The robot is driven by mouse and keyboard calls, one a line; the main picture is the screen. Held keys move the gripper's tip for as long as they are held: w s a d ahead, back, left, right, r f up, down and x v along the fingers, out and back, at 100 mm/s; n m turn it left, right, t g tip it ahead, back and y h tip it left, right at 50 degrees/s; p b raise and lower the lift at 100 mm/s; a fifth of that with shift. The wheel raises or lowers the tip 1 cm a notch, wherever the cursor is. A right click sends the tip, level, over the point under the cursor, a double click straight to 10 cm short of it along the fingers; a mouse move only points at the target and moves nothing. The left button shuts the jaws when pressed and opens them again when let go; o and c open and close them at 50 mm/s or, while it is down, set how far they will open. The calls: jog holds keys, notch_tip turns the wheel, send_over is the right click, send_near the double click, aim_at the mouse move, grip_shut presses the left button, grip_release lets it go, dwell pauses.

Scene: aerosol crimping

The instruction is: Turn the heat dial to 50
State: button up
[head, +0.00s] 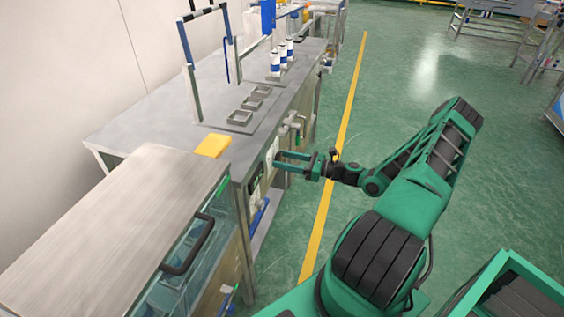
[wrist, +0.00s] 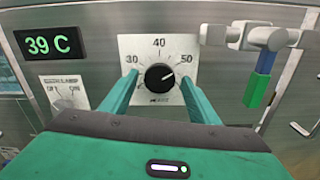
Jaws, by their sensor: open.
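The heat dial is a round black knob (wrist: 159,77) on a white scale plate (wrist: 158,48) marked 30, 40 and 50. Its white pointer line is turned up and right, toward the 50 mark. A display (wrist: 50,43) left of it reads 39 C in green. My gripper (wrist: 160,88) is open, with one green finger on each side of the knob in the wrist view. I cannot tell whether the fingers touch it. In the head view my gripper (head: 277,161) reaches to the front panel below the bench edge; the dial is hard to make out there.
A switch plate (wrist: 65,92) marked OFF and ON is left of the dial. A grey fixture with a green and blue handle (wrist: 259,82) sticks out to the right. The metal bench (head: 150,108) carries white cans (head: 282,55) and a yellow block (head: 212,145).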

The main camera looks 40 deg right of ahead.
jog(key=v, duration=1)
jog(key=shift+s+d, duration=0.25)
jog(key=shift+d, duration=0.05)
jog(key=s+a+r+n+g+h, duration=0.25)
jog(key=s+a+n+g, duration=0.45)
jog(key=n+g, duration=0.45)
jog(key=s+a+r+n+g+h, duration=0.1)
jog(key=s+a+r+n+h, duration=0.1)
jog(key=s+r+n, duration=0.2)
jog(key=s+a+r+n+g+h, duration=0.1)
jog(key=s+a+r+n+h, duration=0.1)
jog(key=s+r, duration=0.7)
jog(key=s+a+r+n+g+h, duration=0.1)
jog(key=s+r+n+h, duration=0.3)
jog(key=r, duration=0.6)
jog(key=s+a+n, duration=0.1)
jog(key=s+n, duration=0.1)
jog(key=s, duration=0.1)
